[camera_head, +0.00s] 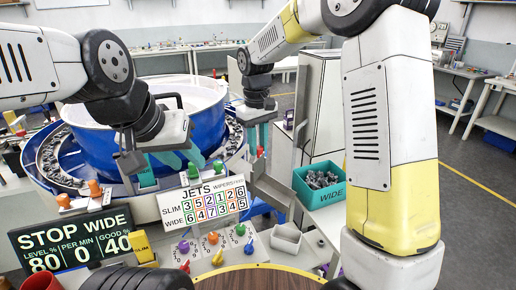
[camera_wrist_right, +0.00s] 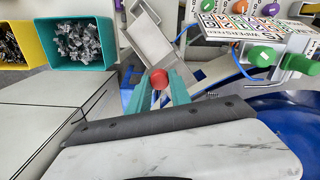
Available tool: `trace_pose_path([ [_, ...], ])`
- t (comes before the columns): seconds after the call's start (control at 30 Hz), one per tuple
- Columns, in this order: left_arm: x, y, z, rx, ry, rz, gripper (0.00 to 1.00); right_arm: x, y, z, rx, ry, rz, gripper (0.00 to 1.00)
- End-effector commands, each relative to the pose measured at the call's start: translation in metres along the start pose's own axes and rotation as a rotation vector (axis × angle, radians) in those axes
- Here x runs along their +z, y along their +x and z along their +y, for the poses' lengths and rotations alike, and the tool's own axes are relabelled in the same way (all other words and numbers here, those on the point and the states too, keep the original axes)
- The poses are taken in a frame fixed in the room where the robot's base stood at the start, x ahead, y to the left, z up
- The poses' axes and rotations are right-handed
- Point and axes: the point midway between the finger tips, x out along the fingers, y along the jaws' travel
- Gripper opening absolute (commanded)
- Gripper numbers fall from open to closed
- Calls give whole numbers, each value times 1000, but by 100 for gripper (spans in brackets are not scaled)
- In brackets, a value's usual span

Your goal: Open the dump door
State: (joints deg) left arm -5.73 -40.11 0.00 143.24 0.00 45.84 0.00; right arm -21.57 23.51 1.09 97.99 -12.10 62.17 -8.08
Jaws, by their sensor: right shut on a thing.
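My right gripper (camera_head: 259,146) is shut on a red knob (camera_wrist_right: 159,78), with its teal fingers on both sides of it in the right wrist view. The knob stands above a grey metal chute (camera_head: 272,188), which also shows in the right wrist view (camera_wrist_right: 149,45). I cannot clearly tell which part is the dump door or how far it stands open. My left gripper (camera_head: 168,170) is open and empty, with its teal fingers apart in front of the blue bowl (camera_head: 88,146), above the control panel.
A teal WIDE bin (camera_head: 310,196) with metal parts stands right of the chute. The JETS panel (camera_head: 203,203) with several coloured knobs is in front. A STOP WIDE display (camera_head: 70,243) is at lower left. A small grey tray (camera_head: 286,240) lies below the chute.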

Motion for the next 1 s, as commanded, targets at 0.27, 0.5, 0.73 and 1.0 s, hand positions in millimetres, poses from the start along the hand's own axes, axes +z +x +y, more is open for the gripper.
trace_pose_path([
  [0.27,0,0,0,0,0,0,36,0,-1,0,1,0,2,26],
  [0.5,0,0,0,0,0,0,36,0,-1,0,0,0,1,34],
  [0.73,0,0,0,0,0,0,36,-1,-10,0,1,0,4,34],
  [1.0,0,0,0,0,0,0,36,-1,-56,0,1,1,5,34],
])
